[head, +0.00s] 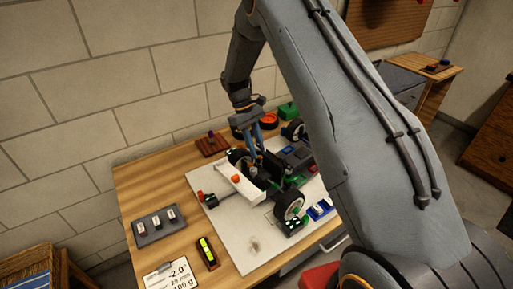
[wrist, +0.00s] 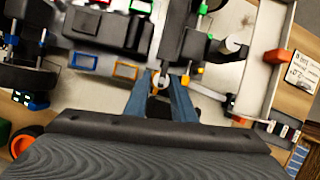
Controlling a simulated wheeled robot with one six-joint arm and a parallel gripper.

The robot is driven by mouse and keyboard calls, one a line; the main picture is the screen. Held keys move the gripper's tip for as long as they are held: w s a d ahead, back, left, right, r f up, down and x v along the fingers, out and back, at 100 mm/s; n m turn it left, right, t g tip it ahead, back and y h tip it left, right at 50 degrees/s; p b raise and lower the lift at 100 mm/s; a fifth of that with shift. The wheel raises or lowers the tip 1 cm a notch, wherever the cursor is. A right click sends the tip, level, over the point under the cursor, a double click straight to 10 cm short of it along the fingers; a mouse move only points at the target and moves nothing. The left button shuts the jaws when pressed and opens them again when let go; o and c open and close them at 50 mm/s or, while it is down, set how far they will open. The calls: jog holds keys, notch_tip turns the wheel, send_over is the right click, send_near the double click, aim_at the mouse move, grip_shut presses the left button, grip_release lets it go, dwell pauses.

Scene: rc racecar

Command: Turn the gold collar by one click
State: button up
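The racecar (head: 270,175) sits on a pale mat on the wooden workbench, with its white wing (head: 238,185) toward the left. My gripper (head: 253,150) reaches down over the car, close behind the wing. In the wrist view my gripper's two blue fingers (wrist: 163,85) stand apart with a gap between them. A small gold part (wrist: 158,83), which looks like the gold collar, shows in the gap between the fingertips. Another small yellow-gold part (wrist: 185,83) is by the right finger. I cannot tell whether the fingers touch either part.
The wing (wrist: 268,55) is to the right in the wrist view. A grey tray (head: 158,226), a yellow-and-black device (head: 207,252) and a scale-like card (head: 172,277) lie at the bench's front left. A orange-rimmed round thing (head: 268,121) and a green box (head: 287,110) stand behind the car.

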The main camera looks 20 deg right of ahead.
jog(key=c, duration=0.5)
jog(key=shift+o, duration=0.2)
jog(key=shift+w+m, duration=0.1)
jog(key=shift+m, duration=0.2)
jog(key=m+y+b, duration=0.1)
jog(key=m+b, duration=0.1)
jog(key=shift+d+b, duration=0.2)
jog(key=shift+b, duration=0.1)
jog(key=shift+d+m+y+b, duration=0.1)
jog(key=shift+m+y+b, duration=0.4)
jog(key=shift+m, duration=0.7)
jog(key=shift+d+m+y+b, duration=0.1)
jog(key=shift+m+y+b, duration=0.35)
jog(key=shift+m, duration=0.75)
jog(key=shift+r, duration=0.1)
jog(key=o, duration=1.1)
jog(key=shift+c, duration=0.2)
